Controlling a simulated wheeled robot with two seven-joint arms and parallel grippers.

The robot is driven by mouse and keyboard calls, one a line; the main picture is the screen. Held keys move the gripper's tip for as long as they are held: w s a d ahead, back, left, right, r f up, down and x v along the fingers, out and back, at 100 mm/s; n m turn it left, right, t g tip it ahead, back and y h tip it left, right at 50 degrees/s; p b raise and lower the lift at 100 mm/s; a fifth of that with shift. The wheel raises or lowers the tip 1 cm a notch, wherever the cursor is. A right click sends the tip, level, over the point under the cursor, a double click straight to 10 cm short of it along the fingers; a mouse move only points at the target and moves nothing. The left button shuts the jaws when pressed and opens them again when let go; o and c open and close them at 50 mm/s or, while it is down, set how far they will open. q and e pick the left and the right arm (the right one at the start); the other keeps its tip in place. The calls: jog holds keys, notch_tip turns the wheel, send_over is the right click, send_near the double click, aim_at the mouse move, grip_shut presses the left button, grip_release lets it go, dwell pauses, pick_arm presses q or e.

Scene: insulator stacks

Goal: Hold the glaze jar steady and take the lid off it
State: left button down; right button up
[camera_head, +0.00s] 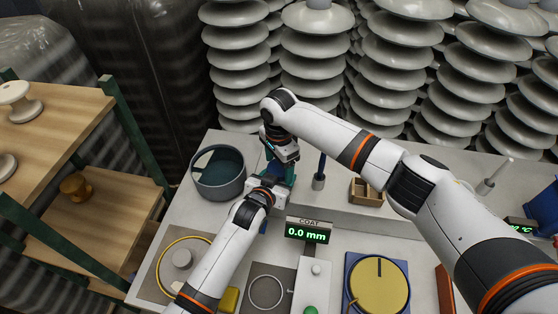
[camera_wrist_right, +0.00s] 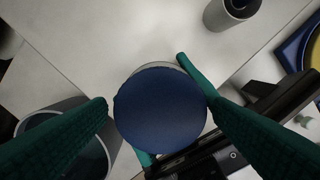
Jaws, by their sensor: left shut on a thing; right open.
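The glaze jar (camera_wrist_right: 172,66) is seen from above in the right wrist view, with only a pale edge showing beyond its round dark blue lid (camera_wrist_right: 160,112). The lid sits on the jar. My left gripper (camera_head: 274,180) comes in from the front and is shut on the jar; its green fingers also show either side of the jar in the right wrist view. My right gripper (camera_wrist_right: 158,106) is open above, one green finger on each side of the lid, with a small gap at the left. In the head view the arms hide most of the jar.
A grey-blue pot (camera_head: 219,187) stands close left of the jar. A COAT display (camera_head: 308,231) reading 0.0 mm, a dark rod in a holder (camera_head: 319,180) and a wooden box (camera_head: 367,192) are to the right. Insulator stacks (camera_head: 318,52) rise behind. A wooden shelf (camera_head: 105,215) stands left.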

jog(key=c, duration=1)
jog(key=n, duration=0.7)
jog(key=shift+n, duration=0.3)
jog(key=n, duration=0.9)
jog(key=o, duration=1.1)
